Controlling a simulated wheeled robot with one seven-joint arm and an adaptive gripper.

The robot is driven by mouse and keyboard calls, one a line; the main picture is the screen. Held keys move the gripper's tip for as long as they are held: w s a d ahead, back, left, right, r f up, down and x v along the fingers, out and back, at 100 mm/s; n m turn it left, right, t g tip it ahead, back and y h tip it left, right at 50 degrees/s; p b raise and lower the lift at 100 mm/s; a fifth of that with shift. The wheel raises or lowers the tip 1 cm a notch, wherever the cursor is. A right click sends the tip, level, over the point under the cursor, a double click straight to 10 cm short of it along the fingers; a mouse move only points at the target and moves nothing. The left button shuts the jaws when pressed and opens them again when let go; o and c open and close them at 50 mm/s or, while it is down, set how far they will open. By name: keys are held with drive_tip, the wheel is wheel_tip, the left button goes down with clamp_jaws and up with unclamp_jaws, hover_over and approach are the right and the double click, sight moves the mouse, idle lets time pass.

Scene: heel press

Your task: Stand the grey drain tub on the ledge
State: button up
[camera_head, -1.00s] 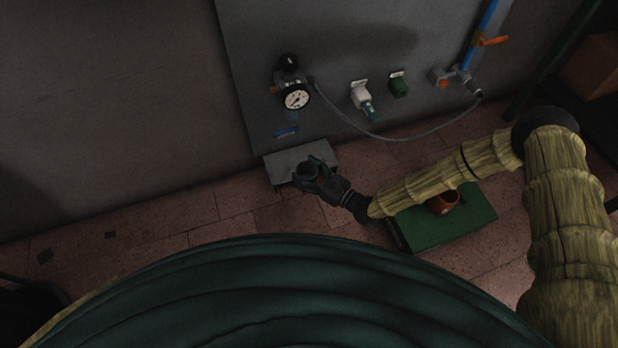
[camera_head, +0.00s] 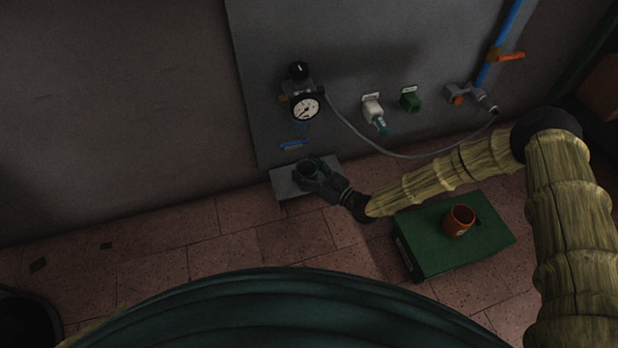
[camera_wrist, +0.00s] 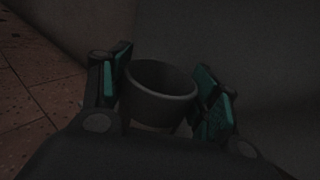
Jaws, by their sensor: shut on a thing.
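The grey drain tub (camera_wrist: 160,93) is a dark round cup, open at the top, and appears roughly upright in the wrist view. My gripper (camera_wrist: 165,88) is shut on it, with a teal-padded finger on each side. In the head view the tub (camera_head: 307,167) and my gripper (camera_head: 309,174) are over the grey ledge (camera_head: 286,190) at the foot of the wall panel. I cannot tell whether the tub's base touches the ledge; its underside is hidden.
A grey hose (camera_head: 372,143) runs right to a tap (camera_head: 468,95). A green box (camera_head: 432,253) with an orange-brown mug (camera_head: 459,221) stands to the right.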

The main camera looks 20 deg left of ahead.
sight(308, 164)
drive_tip(key=shift+w+a+f+b, duration=0.1)
drive_tip(key=shift+w+a+b, duration=0.1)
drive_tip(key=shift+w+a, duration=0.45)
drive_tip(key=shift+w+a+f+b, duration=0.2)
drive_tip(key=shift+w+a, duration=0.2)
drive_tip(key=shift+w, duration=0.5)
drive_tip(key=shift+w+a+f+b, duration=0.1)
drive_tip(key=shift+w+a+b, duration=0.1)
drive_tip(key=shift+w+a, duration=0.45)
drive_tip(key=shift+w+d+r, duration=0.1)
drive_tip(key=shift+d, duration=0.05)
drive_tip(key=shift+f, duration=0.4)
drive_tip(key=o, duration=1)
drive_tip(key=v, duration=1.2)
